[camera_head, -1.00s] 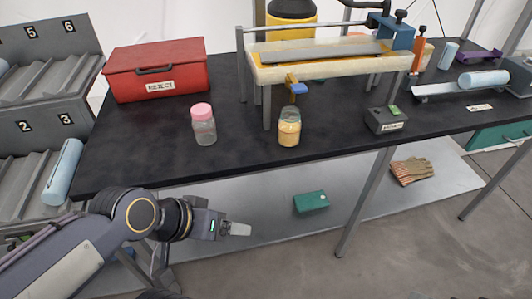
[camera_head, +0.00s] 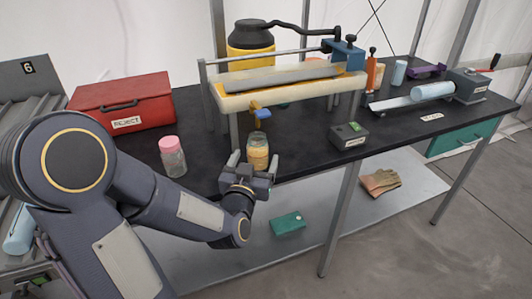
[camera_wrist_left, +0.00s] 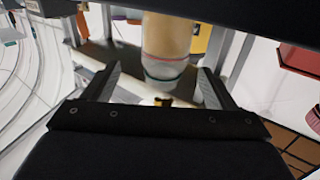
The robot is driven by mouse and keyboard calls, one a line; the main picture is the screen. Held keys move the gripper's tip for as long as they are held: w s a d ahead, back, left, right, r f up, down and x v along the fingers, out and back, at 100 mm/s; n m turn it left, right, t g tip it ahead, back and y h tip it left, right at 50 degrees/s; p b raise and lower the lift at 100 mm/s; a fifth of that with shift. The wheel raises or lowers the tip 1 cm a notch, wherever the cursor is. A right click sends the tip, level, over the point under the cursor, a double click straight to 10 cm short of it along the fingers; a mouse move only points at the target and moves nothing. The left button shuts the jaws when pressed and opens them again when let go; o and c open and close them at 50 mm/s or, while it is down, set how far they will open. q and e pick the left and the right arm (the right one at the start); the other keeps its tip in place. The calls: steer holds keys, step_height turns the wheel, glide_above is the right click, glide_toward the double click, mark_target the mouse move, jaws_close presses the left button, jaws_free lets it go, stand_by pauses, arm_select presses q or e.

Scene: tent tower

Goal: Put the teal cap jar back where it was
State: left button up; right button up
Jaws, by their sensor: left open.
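A clear jar of yellow contents (camera_head: 257,153) stands upright on the black bench below the blue-handled tap, with no teal cap seen on it. My left gripper (camera_head: 254,166) is open at its near side, its fingers spread to left and right of it; whether they touch cannot be told. In the left wrist view the jar (camera_wrist_left: 170,45) appears between and beyond the fingers. A pink-capped jar (camera_head: 173,158) stands to the left. A small teal patch (camera_head: 283,105) shows behind the stand, mostly hidden; I cannot tell whether it is a teal cap.
A red REJECT box (camera_head: 124,103) stands at the bench's back left. The filling stand (camera_head: 290,93) rises over the jar. A small dark box with a green button (camera_head: 349,136) stands right of it. A teal box (camera_head: 288,223) lies on the lower shelf. Bare bench lies between the jars.

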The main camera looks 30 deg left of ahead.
arm_select(q)
steer(key=x, duration=0.7)
steer(key=shift+a+f+p, duration=0.3)
steer(key=shift+f+p, duration=0.1)
steer(key=shift+c, duration=0.3)
steer(key=c, duration=1.2)
steer(key=shift+r, duration=0.15)
